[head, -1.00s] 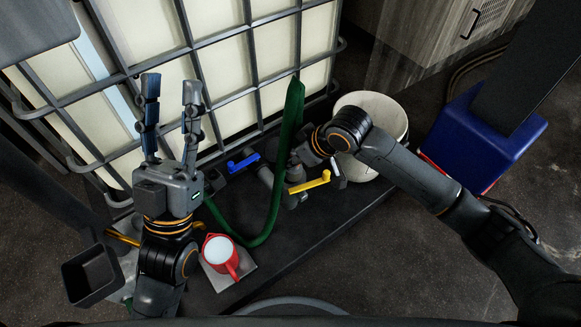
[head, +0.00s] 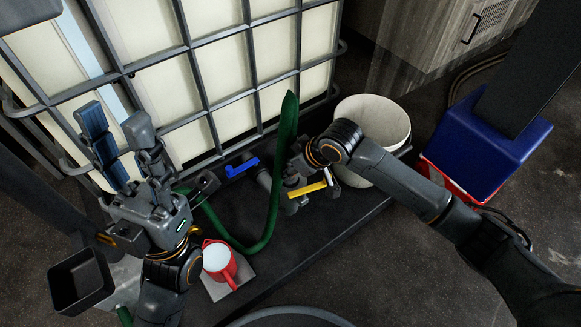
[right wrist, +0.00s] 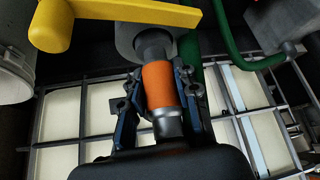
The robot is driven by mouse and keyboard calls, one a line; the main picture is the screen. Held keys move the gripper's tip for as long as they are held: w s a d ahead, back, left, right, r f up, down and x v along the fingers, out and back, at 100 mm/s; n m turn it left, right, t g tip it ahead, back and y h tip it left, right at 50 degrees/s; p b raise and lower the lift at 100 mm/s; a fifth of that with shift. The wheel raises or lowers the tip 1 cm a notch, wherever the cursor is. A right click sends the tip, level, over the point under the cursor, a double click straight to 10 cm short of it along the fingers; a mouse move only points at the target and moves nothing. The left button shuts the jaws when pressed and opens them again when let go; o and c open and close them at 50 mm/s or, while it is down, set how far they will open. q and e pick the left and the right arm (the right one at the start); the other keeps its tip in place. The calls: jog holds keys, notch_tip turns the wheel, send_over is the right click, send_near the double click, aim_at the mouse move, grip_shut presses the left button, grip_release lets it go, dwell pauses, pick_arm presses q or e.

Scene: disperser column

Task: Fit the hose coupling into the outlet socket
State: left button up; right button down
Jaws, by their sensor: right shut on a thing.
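In the right wrist view my right gripper (right wrist: 160,78) is shut around the hose coupling (right wrist: 160,90), a metal piece with an orange band. The coupling's dark front end lines up with the grey outlet socket (right wrist: 128,38) beside the yellow lever (right wrist: 130,12). I cannot tell how deep it sits in the socket. In the head view the right gripper is mostly hidden behind its own wrist, near the yellow lever (head: 308,190). My left gripper (head: 112,120) is open and empty, fingers pointing up, at the left in front of the caged tank.
A green hose (head: 281,160) loops beside the outlets and a blue lever (head: 242,167). The caged tank (head: 215,85) stands behind. A red jug (head: 229,272), white bucket (head: 378,108), black bin (head: 80,282) and blue block (head: 487,140) stand around. The dark platform's front right is clear.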

jog(key=c, duration=1)
grip_release()
jog(key=shift+f, duration=0.1)
